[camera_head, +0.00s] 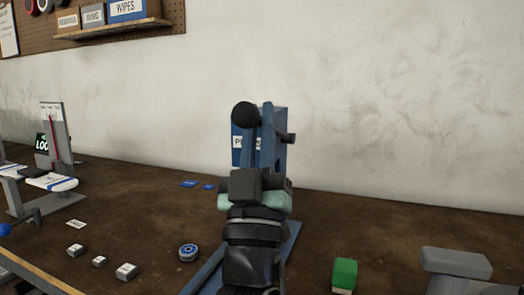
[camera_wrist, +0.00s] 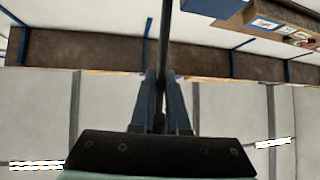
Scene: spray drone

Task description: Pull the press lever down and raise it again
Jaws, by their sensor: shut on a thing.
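The blue press (camera_head: 281,122) stands on the bench in the head view, largely hidden behind my arm; part of its white label shows. A round black knob (camera_head: 245,115) shows at its top, at the upper left of my fingers. My gripper (camera_head: 260,125) points up in front of the press. In the wrist view my gripper's two blue-grey fingers (camera_wrist: 160,78) are shut on the dark rod of the press lever (camera_wrist: 167,35), which runs up out of the picture between them. The lever's pivot is hard to make out.
A green block (camera_head: 344,274) and a grey block (camera_head: 456,263) are at the front right. A blue-rimmed roll (camera_head: 188,252) and several small labelled blocks lie left of my arm. The wall is behind.

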